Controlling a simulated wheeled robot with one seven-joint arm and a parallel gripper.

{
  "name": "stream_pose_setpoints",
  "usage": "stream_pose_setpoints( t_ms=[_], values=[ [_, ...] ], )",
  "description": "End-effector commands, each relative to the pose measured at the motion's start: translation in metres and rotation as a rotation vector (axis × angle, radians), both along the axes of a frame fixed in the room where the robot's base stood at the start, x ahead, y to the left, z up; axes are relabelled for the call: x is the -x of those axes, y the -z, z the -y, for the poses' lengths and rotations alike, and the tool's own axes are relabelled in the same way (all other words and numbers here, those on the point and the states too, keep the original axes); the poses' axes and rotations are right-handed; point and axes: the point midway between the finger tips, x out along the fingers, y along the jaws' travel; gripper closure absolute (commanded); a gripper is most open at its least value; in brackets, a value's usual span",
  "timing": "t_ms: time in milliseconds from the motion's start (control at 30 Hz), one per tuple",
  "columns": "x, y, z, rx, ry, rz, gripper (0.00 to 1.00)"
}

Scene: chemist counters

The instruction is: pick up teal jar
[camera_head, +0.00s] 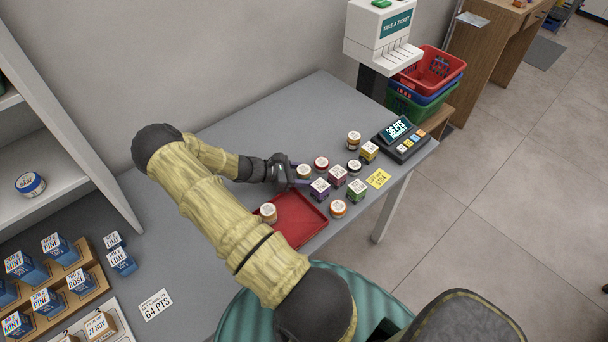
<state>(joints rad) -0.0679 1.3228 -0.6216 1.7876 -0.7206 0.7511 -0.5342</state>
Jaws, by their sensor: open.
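My gripper (298,174) is open above the counter (260,115), at the near side of a group of jars and small boxes. A small pale-lidded jar (304,171) sits at its fingertips, apparently between or just beyond them; I cannot tell whether they touch it. My gripper hides part of this jar. No jar shows a clear teal colour in this view, so I cannot tell which is the teal jar.
A red tray (312,232) holds another jar (268,212).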

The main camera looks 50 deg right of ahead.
Motion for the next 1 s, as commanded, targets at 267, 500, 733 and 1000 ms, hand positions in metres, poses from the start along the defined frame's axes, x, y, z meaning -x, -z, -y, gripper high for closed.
stream_pose_setpoints(
  t_ms=[267, 500, 733, 1000],
  values=[
    [0.0, 0.0, -0.001, 0.0, -0.001, 0.0, 0.49],
    [0.001, 0.0, 0.0, 0.0, 0.002, 0.0, 0.82],
    [0.001, 0.0, 0.001, 0.0, 0.004, 0.0, 0.84],
    [0.002, -0.013, 0.003, 0.001, 0.009, 0.001, 0.84]
  ],
)
